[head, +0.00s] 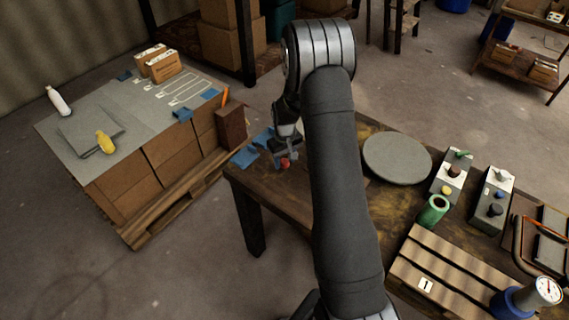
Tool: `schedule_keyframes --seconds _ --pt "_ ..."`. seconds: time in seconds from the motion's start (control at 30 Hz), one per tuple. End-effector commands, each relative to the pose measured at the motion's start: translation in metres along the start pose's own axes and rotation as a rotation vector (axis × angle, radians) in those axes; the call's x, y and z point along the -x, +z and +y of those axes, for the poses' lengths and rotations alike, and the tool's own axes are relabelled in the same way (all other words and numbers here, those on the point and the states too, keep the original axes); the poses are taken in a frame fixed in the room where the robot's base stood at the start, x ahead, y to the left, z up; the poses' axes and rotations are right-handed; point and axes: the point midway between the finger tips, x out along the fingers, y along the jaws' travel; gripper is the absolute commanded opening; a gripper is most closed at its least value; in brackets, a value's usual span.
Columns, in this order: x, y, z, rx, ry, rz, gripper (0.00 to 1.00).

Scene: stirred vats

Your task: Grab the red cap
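A small red cap (285,163) shows near the left end of the dark wooden table. My gripper (283,157) points down right at it, with the fingertips at or just above the cap. The cap is partly covered by the fingers. The view is too small to tell whether the fingers are closed on it or still apart, or whether the cap rests on the table.
Blue cloths (248,157) lie beside the gripper at the table's left corner. A round grey disc (397,158), a green cylinder (433,210), grey boxes with knobs (493,200) and a slatted wooden pallet (450,275) occupy the right. A carton stack stands left.

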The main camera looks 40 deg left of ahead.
Motion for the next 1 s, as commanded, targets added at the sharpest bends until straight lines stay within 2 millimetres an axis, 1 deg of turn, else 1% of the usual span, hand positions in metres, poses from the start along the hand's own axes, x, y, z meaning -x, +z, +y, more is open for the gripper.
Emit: schedule_keyframes --seconds 0.03,0.17,0.53,0.67,0.77,0.87,1.0 --pt "0.000 0.000 0.000 0.000 0.000 0.000 0.35" --pt "0.000 0.000 0.000 0.000 0.000 0.000 0.09" --pt "0.001 0.000 0.000 0.000 0.000 0.000 0.08" --pt "0.007 0.000 0.000 0.000 0.000 0.000 0.08" --pt "0.017 -0.001 0.000 0.000 0.001 0.002 0.08" --pt "0.032 -0.001 0.000 0.000 0.001 0.002 0.08" --pt "0.062 -0.001 0.000 0.000 0.002 0.005 0.08"
